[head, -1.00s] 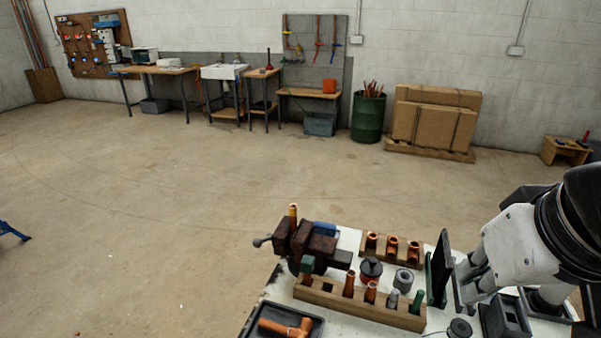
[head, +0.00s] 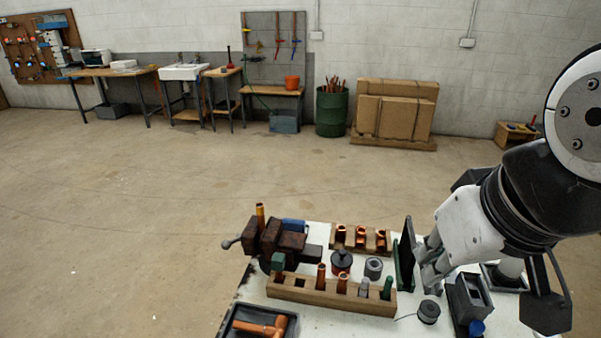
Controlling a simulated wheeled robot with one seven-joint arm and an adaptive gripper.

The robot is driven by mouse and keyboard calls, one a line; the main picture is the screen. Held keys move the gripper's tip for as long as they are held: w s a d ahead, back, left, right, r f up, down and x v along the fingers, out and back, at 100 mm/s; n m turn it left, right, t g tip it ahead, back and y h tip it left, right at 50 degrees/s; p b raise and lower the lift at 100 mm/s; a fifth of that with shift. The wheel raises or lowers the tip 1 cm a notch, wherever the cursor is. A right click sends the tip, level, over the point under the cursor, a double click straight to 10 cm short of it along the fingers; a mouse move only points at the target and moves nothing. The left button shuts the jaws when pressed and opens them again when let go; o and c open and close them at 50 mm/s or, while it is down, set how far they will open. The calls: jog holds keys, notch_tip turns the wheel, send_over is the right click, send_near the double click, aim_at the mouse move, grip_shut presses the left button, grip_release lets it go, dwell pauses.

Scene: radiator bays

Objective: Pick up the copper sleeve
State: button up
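A wooden rack (head: 331,298) stands on the white bench top with several pieces upright in its holes. Among them are a taller copper piece (head: 321,277) and a shorter copper piece (head: 342,284); I cannot tell which is the copper sleeve. A wooden block (head: 345,246) behind it holds three copper fittings (head: 361,238). My gripper (head: 428,266) is at the right of the bench, beside a dark upright plate (head: 406,253), apart from the rack. Its fingers are small and partly overlapped, so their opening is unclear. I see nothing held.
A rusty vise (head: 284,238) with an upright copper tube (head: 260,216) stands at the back left. A black tray (head: 229,325) holds an orange-copper tee. Open floor lies beyond.

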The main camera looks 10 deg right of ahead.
jog(key=o, duration=0.4)
jog(key=shift+w+r, duration=0.1)
jog(key=shift+w, duration=0.1)
jog(key=o, duration=0.4)
jog(key=w+m, duration=0.1)
jog(key=w, duration=0.2)
jog(key=w+r+m+g+y, duration=0.1)
jog(key=w+m, duration=0.1)
jog(key=w, duration=0.2)
jog(key=w+r+m, duration=0.1)
jog(key=w+m, duration=0.1)
jog(key=w, duration=0.2)
jog(key=shift+w+d+r+g+y, duration=0.2)
jog(key=shift+g+y, duration=0.1)
jog(key=shift+g, duration=0.1)
jog(key=shift+o, duration=0.2)
jog(key=m+g, duration=0.3)
jog(key=m, duration=1.1)
send_over(342, 226)
jog(key=s, duration=0.1)
notch_tip(342, 226, down, 33)
jog(key=shift+s, duration=0.1)
jog(key=shift+a+f+p, duration=0.15)
jog(key=shift+f+p, duration=0.55)
jog(key=shift+f, duration=1.9)
